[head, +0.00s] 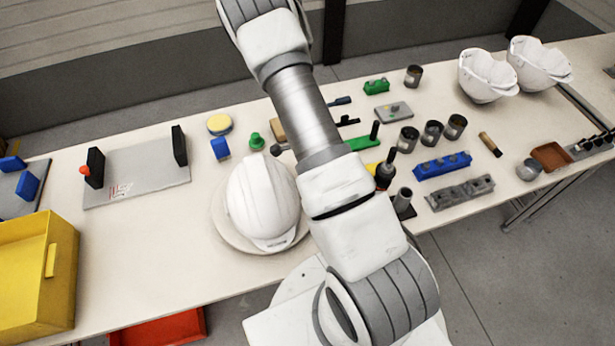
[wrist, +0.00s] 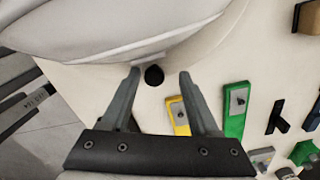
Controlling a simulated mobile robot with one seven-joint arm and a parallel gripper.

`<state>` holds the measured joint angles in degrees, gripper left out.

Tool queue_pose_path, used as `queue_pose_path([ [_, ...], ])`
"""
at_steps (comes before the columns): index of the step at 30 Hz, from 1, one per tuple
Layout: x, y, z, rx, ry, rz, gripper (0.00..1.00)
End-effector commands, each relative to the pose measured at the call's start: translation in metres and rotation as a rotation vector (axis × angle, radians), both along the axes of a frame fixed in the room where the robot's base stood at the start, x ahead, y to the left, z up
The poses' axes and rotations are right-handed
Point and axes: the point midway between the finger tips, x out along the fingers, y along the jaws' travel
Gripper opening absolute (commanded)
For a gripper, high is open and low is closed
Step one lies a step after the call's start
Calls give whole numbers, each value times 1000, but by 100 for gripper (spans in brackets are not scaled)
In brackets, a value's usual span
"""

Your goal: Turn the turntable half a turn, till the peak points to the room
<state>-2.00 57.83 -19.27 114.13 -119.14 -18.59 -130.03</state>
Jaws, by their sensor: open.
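A white helmet shell (head: 262,195) sits on a round pale turntable (head: 228,236) in the head view. Its peak seems to point toward the picture's lower edge. My arm covers the turntable's right side there, and my gripper cannot be made out. In the wrist view, the helmet shell (wrist: 110,28) fills the upper left. My gripper (wrist: 155,76) is open, one finger on each side of a small black knob (wrist: 154,75) by the turntable's edge. The knob shows between the fingertips; I cannot tell whether they touch it.
Yellow (wrist: 178,116) and green (wrist: 235,110) blocks lie close to my right finger. Grey cups, a blue block (head: 442,165) and two white shells (head: 487,75) stand farther right. A grey plate (head: 135,172) with black uprights is at left, near a yellow bin (head: 38,275).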

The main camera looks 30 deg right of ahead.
Motion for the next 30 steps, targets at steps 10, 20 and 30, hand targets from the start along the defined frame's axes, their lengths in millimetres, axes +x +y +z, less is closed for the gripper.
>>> queue_pose_path([
  [10, 1, 1, 52, -1, -4, 3, 61],
  [20, 1, 1, 132, -1, -5, 3, 61],
  [30, 1, 0, 173, -1, -3, 0, 61],
])
